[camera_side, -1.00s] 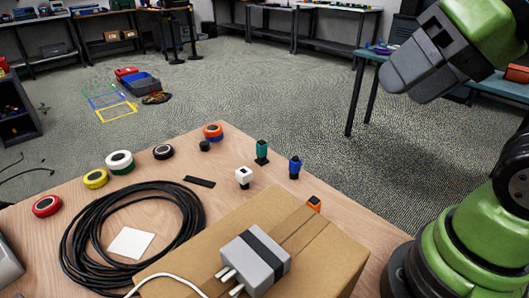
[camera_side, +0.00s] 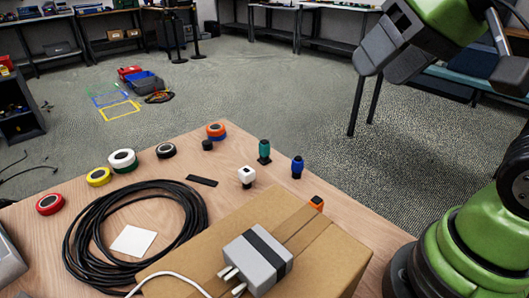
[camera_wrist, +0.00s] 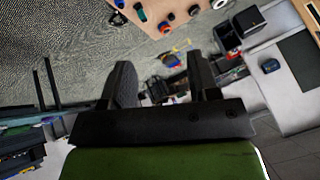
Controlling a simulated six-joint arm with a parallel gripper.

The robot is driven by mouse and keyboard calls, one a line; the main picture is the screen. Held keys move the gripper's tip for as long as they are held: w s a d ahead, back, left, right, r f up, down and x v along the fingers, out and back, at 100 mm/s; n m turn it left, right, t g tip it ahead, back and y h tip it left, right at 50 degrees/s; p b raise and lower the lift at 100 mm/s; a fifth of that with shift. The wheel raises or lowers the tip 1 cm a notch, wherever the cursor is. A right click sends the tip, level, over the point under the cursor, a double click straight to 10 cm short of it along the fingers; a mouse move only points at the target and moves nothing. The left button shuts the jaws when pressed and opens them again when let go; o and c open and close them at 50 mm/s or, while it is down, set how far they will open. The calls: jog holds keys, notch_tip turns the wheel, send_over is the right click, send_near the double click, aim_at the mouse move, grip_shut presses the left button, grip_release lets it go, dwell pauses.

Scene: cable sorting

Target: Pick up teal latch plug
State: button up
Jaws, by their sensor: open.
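The teal latch plug (camera_side: 264,150) stands upright near the back edge of the wooden table, on a dark base. A small teal shape in the wrist view (camera_wrist: 140,13) near the top edge appears to be the same plug. My gripper (camera_side: 385,68) hangs high above and to the right of the plug, well apart from it. Its two fingers are apart with nothing between them, as the wrist view (camera_wrist: 163,78) also shows.
A blue plug (camera_side: 297,167) stands just right of the teal one, and a white plug (camera_side: 247,176) stands to its left front. A cardboard box (camera_side: 330,258) carries a grey adapter (camera_side: 257,262). A black cable coil (camera_side: 80,250) and several tape rolls lie left.

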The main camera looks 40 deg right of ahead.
jog(key=w+d+f, duration=0.2)
jog(key=w, duration=0.8)
jog(key=n+g+h, duration=0.2)
send_near(267, 147)
jog(key=shift+n, duration=0.6)
jog(key=x, duration=0.6)
jog(key=shift+w+a, duration=0.1)
jog(key=shift+x, duration=3)
jog(key=c, duration=1)
